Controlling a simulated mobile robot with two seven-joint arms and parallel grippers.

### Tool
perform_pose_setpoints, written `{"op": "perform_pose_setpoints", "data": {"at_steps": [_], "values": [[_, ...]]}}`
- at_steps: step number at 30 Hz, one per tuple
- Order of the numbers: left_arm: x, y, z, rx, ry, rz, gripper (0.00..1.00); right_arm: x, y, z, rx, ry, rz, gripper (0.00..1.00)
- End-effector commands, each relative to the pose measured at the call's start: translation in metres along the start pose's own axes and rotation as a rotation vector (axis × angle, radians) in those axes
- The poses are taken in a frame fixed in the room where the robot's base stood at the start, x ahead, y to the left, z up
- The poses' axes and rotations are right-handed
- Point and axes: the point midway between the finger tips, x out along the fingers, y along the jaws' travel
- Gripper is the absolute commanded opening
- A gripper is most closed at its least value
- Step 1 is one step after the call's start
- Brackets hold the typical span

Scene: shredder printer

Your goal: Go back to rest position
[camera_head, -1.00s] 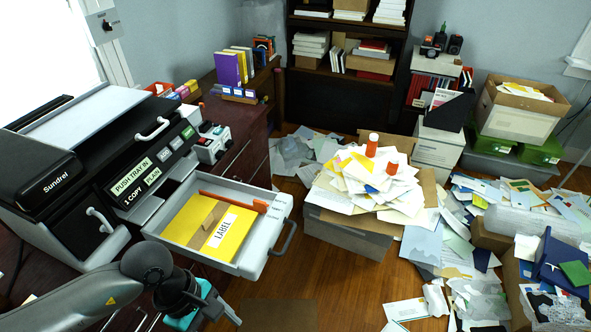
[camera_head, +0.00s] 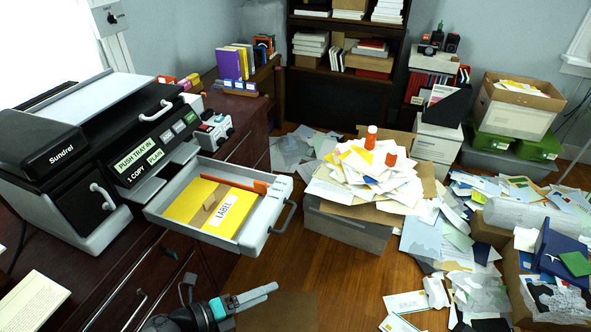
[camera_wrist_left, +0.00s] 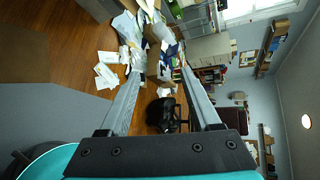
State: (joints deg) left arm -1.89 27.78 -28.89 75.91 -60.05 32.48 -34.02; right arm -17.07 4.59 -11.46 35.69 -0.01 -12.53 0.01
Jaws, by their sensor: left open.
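My left gripper (camera_head: 268,293) is at the bottom of the head view, low and in front of the drawers, with its fingers pointing right. In the left wrist view its two fingers (camera_wrist_left: 160,73) stand apart with nothing between them. It is clear of the pulled-out copier tray (camera_head: 262,232), which holds a yellow folder (camera_head: 190,203) with a white label. My right gripper is in neither view.
The black and grey copier (camera_head: 80,165) stands on a dark wooden desk (camera_head: 130,268) at left. A paper-heaped box (camera_head: 345,232) stands right of the tray. Papers and boxes crowd the right side. Bare wooden floor shows between.

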Motion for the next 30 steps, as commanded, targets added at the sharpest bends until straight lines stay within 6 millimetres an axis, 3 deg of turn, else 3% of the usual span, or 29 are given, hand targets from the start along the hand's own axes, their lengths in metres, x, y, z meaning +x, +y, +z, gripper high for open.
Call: {"op": "perform_pose_setpoints", "data": {"at_steps": [1,4,8,12,15,18,22,25,30], "values": [[0.001,0.034,-0.001,-0.192,-0.095,0.039,0.64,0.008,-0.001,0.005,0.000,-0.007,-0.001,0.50],[-0.010,0.101,-0.004,-0.581,-0.301,0.123,0.64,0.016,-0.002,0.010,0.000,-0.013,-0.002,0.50],[-0.037,0.189,-0.040,-1.048,-0.556,0.246,0.64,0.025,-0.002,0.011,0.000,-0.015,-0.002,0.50],[-0.073,0.263,-0.109,-1.465,-0.800,0.381,0.64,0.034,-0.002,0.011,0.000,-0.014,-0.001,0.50],[-0.098,0.299,-0.169,-1.720,-0.962,0.480,0.64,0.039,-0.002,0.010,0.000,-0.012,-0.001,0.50],[-0.120,0.319,-0.225,-1.921,-1.101,0.569,0.64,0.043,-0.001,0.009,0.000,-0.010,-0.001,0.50],[-0.138,0.329,-0.279,-2.092,-1.231,0.654,0.64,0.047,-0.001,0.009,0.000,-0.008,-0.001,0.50],[-0.145,0.331,-0.301,-2.160,-1.285,0.690,0.64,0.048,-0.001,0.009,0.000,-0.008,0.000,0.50],[-0.148,0.331,-0.309,-2.187,-1.308,0.705,0.64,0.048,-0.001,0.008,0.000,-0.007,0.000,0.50]]}}
